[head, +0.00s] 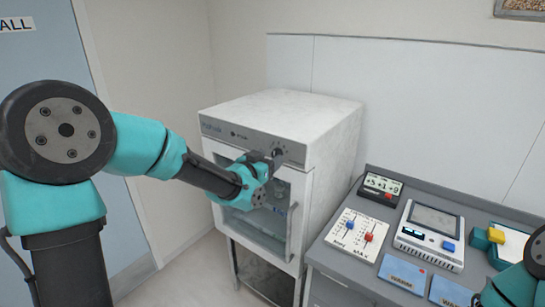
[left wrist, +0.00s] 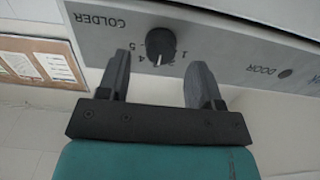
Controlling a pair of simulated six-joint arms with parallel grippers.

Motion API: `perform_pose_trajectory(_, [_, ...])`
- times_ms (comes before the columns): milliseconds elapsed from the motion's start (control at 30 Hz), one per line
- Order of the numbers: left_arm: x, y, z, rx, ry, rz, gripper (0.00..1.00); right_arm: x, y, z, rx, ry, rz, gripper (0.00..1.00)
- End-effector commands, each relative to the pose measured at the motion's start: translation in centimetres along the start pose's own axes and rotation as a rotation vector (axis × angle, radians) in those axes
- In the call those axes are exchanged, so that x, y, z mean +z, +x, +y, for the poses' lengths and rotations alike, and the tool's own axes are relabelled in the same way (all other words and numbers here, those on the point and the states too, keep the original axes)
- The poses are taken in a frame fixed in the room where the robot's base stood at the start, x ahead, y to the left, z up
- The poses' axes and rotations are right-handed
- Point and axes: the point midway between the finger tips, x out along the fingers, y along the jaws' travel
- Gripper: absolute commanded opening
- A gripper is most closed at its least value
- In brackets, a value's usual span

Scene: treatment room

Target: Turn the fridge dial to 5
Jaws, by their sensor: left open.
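The fridge (head: 330,130) is a white cabinet with a grey control strip (head: 235,132) along its top front. Its black round dial (left wrist: 160,43) shows in the left wrist view, upside down, beside the word COLDER. The digits 5, 4 and 1 are readable around it. Its white pointer mark faces down in that view, past the 4 on the side away from the 5. My left gripper (left wrist: 160,72) is open, its two fingers on either side of the dial's line, with the dial just beyond or between the tips. In the head view the left gripper (head: 270,160) is at the strip's right end.
A grey counter (head: 325,262) stands right of the fridge, holding a slider panel (head: 355,233), a device with a screen (head: 430,232), a small display box (head: 381,187) and blue cards (head: 403,275). My right arm shows at the lower right corner. A blue door is at left.

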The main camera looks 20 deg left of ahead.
Motion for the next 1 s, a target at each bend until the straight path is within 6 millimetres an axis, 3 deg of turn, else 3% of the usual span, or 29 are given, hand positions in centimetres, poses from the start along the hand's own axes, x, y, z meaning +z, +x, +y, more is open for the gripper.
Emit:
perform_pose_trajectory(200, [0.0, 2.0, 0.0, 0.000, 0.000, 0.001, 0.60, 0.0, 0.0, 0.0, 0.000, 0.000, 0.000, 0.43])
perform_pose_trajectory(533, [0.0, 2.2, 0.0, 0.000, 0.000, 0.001, 0.59, 0.0, 0.0, 0.0, 0.000, 0.000, 0.000, 0.43])
perform_pose_trajectory(1000, [0.0, 2.2, 0.0, 0.000, 0.000, 0.001, 0.14, 0.0, 0.0, 0.0, 0.000, 0.000, 0.000, 0.43])
